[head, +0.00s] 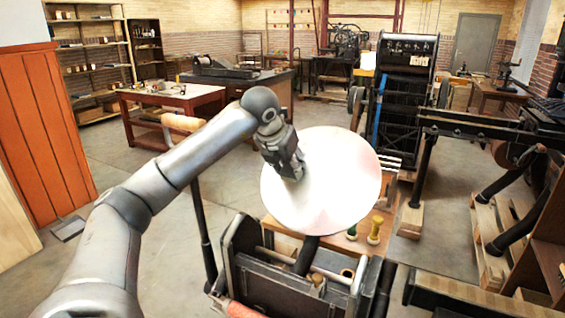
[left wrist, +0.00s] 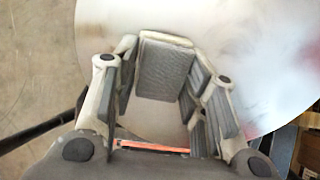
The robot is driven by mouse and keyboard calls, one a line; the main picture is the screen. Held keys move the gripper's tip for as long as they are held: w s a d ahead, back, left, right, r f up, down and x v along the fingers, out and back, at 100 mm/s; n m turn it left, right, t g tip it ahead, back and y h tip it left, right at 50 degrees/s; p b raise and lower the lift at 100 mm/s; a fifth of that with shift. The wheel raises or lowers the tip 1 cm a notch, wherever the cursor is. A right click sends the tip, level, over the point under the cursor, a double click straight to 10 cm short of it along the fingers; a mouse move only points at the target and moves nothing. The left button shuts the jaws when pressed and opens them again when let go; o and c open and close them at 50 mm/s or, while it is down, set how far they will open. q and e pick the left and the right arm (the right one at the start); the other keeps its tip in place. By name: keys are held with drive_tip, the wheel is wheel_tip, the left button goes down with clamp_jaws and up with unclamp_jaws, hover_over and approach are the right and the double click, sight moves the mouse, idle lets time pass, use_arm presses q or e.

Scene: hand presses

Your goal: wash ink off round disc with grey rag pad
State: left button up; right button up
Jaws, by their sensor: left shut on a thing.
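The round disc (head: 335,185) is large and pale, tilted above the hand press (head: 290,285) in the head view. It has faint pinkish tints there. In the left wrist view the disc (left wrist: 245,50) fills the upper right, with greyish smudges and a reddish patch near its right side. My left gripper (head: 292,168) is over the disc's left part. It is shut on the grey rag pad (left wrist: 165,68), which sits between its fingers in the left wrist view, in front of the disc. Whether the pad touches the disc I cannot tell. My right gripper is out of view.
Handled tools (head: 375,230) stand on a small wooden surface right of the press, close below the disc. A large black press (head: 400,100) stands behind on the right. A red-brown table (head: 170,100) is at the back left.

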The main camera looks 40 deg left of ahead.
sight(317, 140)
use_arm(q)
drive_tip(key=shift+w+r+p, duration=0.3)
drive_tip(key=shift+r+p, duration=0.1)
drive_tip(key=shift+p, duration=0.05)
drive_tip(key=w+p, duration=0.1)
drive_tip(key=w+r+p, duration=0.2)
drive_tip(key=p, duration=0.1)
drive_tip(key=shift+w+d+r, duration=0.15)
drive_tip(key=shift+w+d, duration=0.1)
drive_tip(key=shift+w+p, duration=0.3)
drive_tip(key=w+r+p, duration=0.2)
drive_tip(key=p, duration=0.1)
drive_tip(key=w+r+p, duration=0.1)
drive_tip(key=shift+w+d+p, duration=0.25)
drive_tip(key=shift+w+p, duration=0.1)
drive_tip(key=shift+w+r, duration=0.1)
drive_tip(key=shift+w, duration=0.3)
